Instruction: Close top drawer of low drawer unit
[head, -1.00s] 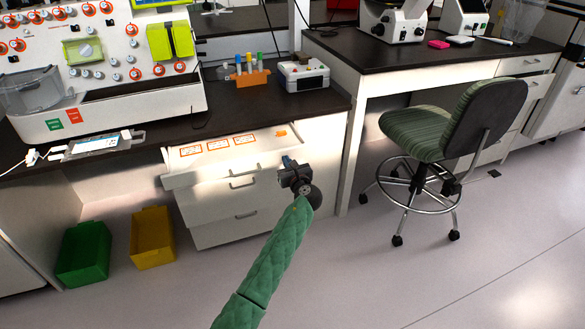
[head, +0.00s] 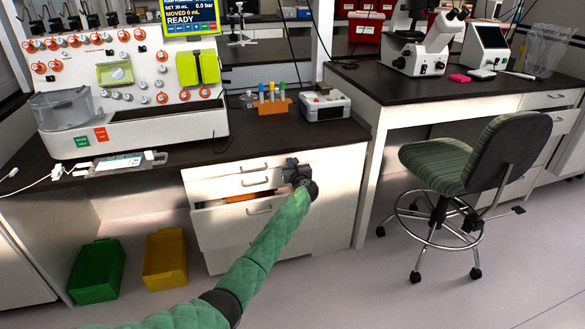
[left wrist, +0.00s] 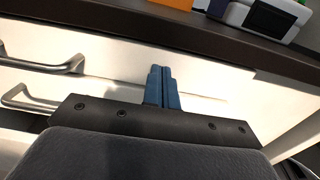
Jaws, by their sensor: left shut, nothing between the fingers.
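The low drawer unit (head: 215,235) is white and stands under the dark counter. Its top drawer (head: 220,175) shows a front with a metal handle, close under the counter edge and apparently flush. In the left wrist view the top drawer front (left wrist: 120,62) lies just beyond the fingers. My left gripper (head: 293,172) is shut and empty at the right end of the upper drawer fronts. Its blue fingertips also show in the left wrist view (left wrist: 162,80), pointing at the white front; I cannot tell whether they touch it. My right gripper is out of view.
A lower drawer (head: 225,228) stands slightly out, with something orange in the gap above it. Green (head: 97,272) and yellow (head: 165,260) bins stand on the floor at left. A wheeled chair (head: 440,170) stands at right. The counter (head: 225,150) overhangs the drawers.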

